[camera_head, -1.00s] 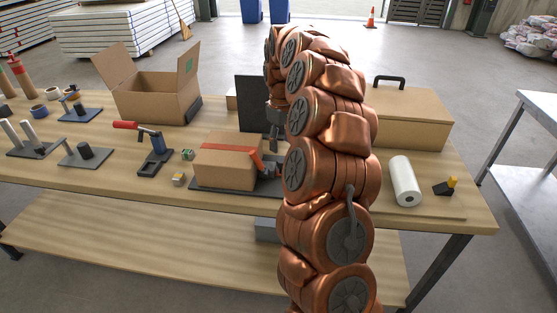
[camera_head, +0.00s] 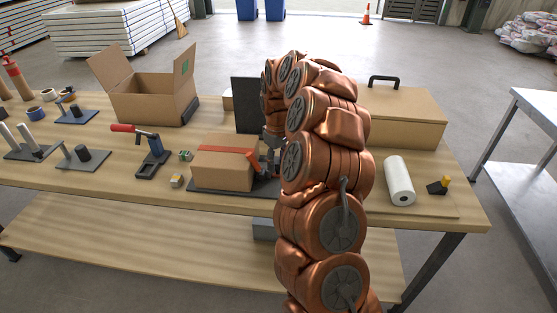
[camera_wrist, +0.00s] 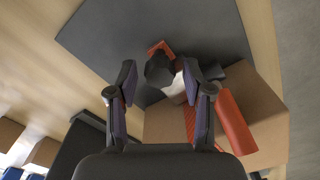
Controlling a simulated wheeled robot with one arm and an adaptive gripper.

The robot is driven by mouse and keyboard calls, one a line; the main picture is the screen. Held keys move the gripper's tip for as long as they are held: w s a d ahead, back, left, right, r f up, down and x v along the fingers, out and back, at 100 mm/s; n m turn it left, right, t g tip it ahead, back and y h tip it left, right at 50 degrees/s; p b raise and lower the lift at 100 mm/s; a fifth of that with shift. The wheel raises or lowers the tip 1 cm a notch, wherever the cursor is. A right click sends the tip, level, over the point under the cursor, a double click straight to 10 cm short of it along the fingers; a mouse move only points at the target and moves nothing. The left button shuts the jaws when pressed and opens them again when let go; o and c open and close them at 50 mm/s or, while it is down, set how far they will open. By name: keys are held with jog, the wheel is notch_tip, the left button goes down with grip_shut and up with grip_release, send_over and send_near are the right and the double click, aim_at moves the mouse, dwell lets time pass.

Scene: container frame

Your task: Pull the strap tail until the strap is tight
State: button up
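A closed cardboard box (camera_head: 220,172) sits on a dark base plate (camera_head: 262,189) on the bench, with a red-orange strap (camera_head: 228,148) over its top. A short orange piece (camera_wrist: 160,47), seemingly the strap tail, shows beyond a dark rounded part (camera_wrist: 158,70), perhaps the buckle. My gripper (camera_wrist: 160,76) is open, its fingers apart on either side of this dark part; contact cannot be told. In the head view my gripper (camera_head: 272,152) is low at the box's right side, partly hidden by my arm.
A dark upright panel (camera_head: 246,105) stands behind the strapped box. A red-handled tool (camera_head: 152,155) and small blocks are to its left, an open carton (camera_head: 150,103) behind left. A white roll (camera_head: 399,181) and a lidded box (camera_head: 405,120) are on the right.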

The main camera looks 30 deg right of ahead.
grip_shut()
dwell(0.3)
